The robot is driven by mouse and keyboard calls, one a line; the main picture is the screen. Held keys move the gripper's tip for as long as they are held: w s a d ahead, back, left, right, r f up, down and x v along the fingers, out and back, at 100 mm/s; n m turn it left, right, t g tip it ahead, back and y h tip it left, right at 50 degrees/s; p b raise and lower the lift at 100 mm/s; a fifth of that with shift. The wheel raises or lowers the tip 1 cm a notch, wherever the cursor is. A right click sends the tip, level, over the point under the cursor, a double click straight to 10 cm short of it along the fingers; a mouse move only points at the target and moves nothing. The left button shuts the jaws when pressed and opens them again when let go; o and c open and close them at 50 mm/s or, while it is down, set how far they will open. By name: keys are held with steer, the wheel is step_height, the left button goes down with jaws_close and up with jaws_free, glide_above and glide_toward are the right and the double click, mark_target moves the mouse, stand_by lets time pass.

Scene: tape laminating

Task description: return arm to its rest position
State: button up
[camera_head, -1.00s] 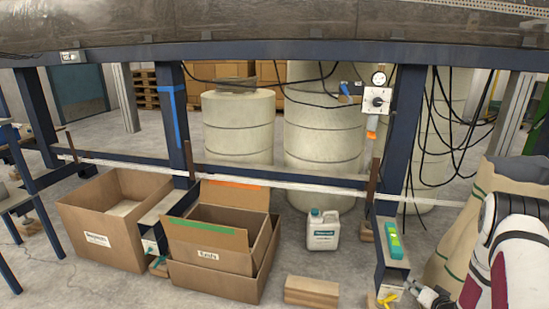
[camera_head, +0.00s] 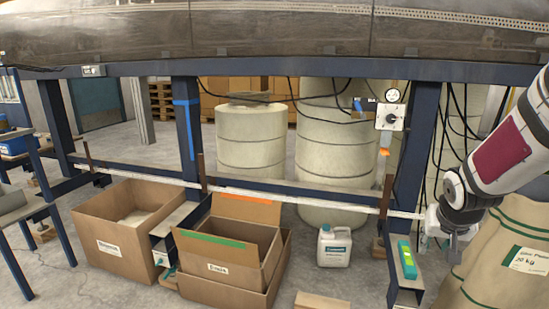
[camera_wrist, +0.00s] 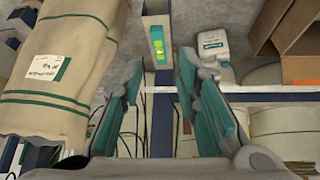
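My gripper (camera_wrist: 160,85) shows in the wrist view with its two teal-padded fingers spread wide apart and nothing between them. In the head view my gripper (camera_head: 440,228) is at the right, above the blue frame's lower beam and beside the large sack. Its fingertips are hard to make out there. My arm (camera_head: 510,145) comes in from the right edge and hangs in front of the frame and the sack.
A beige sack (camera_head: 500,262) stands close at the right. A teal level (camera_head: 406,260) lies on a blue ledge. A white jug (camera_head: 334,247), cardboard boxes (camera_head: 122,252) and the frame's post (camera_head: 417,150) are nearby.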

steer(key=s+a+r+n+g+y, duration=0.1)
steer(key=s+a+r+g, duration=0.15)
steer(key=s+a, duration=0.65)
steer(key=s+a+r+n+g+y, duration=0.1)
steer(key=s+a+r+n, duration=0.15)
steer(key=s, duration=1.25)
steer(key=s+a+r+n+g+y, duration=0.15)
steer(key=s+a+r, duration=0.35)
steer(key=s, duration=0.7)
step_height(320, 180, up, 38)
steer(key=a+t+p, duration=0.1)
steer(key=t+p, duration=0.2)
steer(key=p, duration=3.5)
steer(key=shift+r+m+p, duration=0.2)
steer(key=shift+m+p, duration=0.1)
steer(key=shift+a+h, duration=0.1)
steer(key=shift+h, duration=0.15)
